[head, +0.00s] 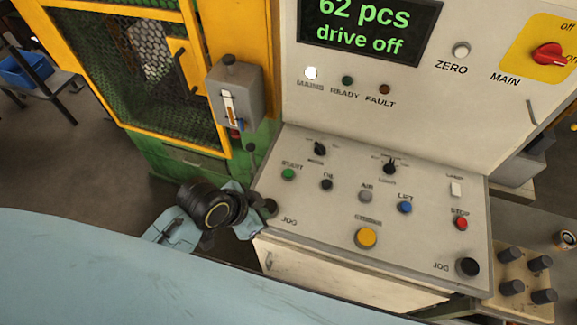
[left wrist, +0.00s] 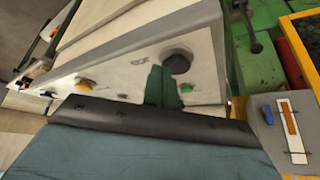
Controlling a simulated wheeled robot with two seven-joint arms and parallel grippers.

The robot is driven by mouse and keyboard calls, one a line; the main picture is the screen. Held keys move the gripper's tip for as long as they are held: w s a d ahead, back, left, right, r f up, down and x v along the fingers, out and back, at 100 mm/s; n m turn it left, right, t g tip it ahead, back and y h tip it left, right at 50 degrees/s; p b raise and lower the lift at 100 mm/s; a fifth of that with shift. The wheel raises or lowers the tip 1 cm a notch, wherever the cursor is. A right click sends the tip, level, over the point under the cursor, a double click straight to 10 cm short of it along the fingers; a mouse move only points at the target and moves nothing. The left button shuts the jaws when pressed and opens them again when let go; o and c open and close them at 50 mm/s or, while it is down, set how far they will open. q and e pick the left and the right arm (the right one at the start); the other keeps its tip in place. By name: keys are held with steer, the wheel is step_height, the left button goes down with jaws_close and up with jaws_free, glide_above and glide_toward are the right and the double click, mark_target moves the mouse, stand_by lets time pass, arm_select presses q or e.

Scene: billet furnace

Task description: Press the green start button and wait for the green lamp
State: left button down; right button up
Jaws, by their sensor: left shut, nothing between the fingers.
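The green START button (head: 288,174) is on the upper left of the sloping control panel (head: 330,215). My left gripper (head: 254,205) is shut and empty at the panel's left edge, close to the black left JOG button and below START in the head view. In the left wrist view its shut fingers (left wrist: 164,88) stand in front of the panel. The green READY lamp (head: 347,80) looks dark. My right gripper is not in view.
The display (head: 368,27) reads "62 pcs" and "drive off". The white MAINS lamp (head: 311,73) is lit; the FAULT lamp (head: 384,89) looks dark. A red STOP button (head: 461,223) and yellow button (head: 367,237) share the panel. A grey lever box (head: 234,95) stands left.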

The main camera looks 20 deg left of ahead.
arm_select(q)
steer(key=w+d+r+m+h, duration=0.3)
steer(key=w+r+m, duration=0.1)
steer(key=w+m, duration=0.35)
step_height(320, 180, up, 4)
steer(key=m+h+p, duration=0.1)
steer(key=m, duration=0.3)
glide_above(284, 173)
steer(key=shift+f+t, duration=0.1)
steer(key=shift+t, duration=0.2)
step_height(284, 173, down, 8)
steer(key=b, duration=0.5)
steer(key=shift+r+b, duration=0.2)
steer(key=shift+b, duration=0.2)
steer(key=shift+f+b, duration=0.5)
steer(key=shift+f, duration=0.1)
steer(key=shift+f, duration=0.1)
steer(key=shift+f+b, duration=0.3)
steer(key=shift+b, duration=0.1)
